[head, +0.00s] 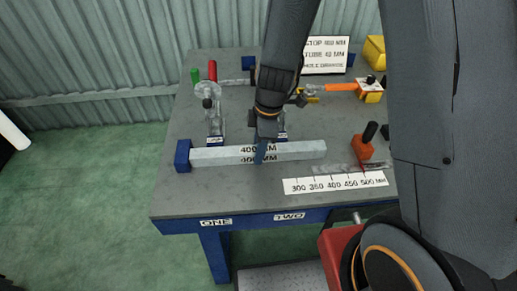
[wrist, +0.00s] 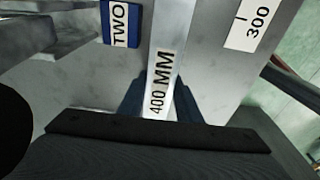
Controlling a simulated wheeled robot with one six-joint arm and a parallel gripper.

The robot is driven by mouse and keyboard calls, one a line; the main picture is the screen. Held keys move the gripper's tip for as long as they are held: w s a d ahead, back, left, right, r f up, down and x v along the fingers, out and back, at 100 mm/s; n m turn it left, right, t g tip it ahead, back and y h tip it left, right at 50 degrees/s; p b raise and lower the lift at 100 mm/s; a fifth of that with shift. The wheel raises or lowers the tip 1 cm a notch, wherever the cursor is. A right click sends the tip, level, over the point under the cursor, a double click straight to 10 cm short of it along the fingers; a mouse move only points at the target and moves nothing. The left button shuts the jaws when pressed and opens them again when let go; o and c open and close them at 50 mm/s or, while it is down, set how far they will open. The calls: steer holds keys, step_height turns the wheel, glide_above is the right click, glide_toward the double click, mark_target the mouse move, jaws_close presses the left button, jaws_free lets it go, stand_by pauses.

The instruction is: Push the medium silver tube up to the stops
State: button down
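A silver square tube (head: 210,156) marked 400 MM lies along the front of the grey bench. Its left end is against or very close to a blue stop block (head: 183,155); I cannot tell whether they touch. My gripper (head: 264,153) reaches down over the middle of the tube. In the wrist view the tube (wrist: 164,50) runs between the two blue fingers of my gripper (wrist: 162,104). The fingers sit close along both sides, and the tube fills the gap. The far finger is mostly hidden in the head view.
An orange clamp (head: 362,150) stands right, by a 300–500 MM scale (head: 335,183). A sign (head: 325,55) and yellow block (head: 374,52) are behind.

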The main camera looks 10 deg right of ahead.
steer(key=c, duration=1.2)
jaws_free()
steer(key=shift+w+a, duration=0.1)
steer(key=shift+w, duration=0.05)
steer(key=shift+r, duration=0.15)
steer(key=shift+d+r+b, duration=0.1)
steer(key=shift+d+r, duration=0.1)
steer(key=shift+r, duration=1.05)
steer(key=shift+d+r+b, duration=0.15)
steer(key=shift+d+r, duration=0.1)
steer(key=shift+r, duration=1)
steer(key=shift+d+r+b, duration=0.1)
steer(key=shift+d+r, duration=0.1)
steer(key=shift+r, duration=1.05)
steer(key=shift+a, duration=0.1)
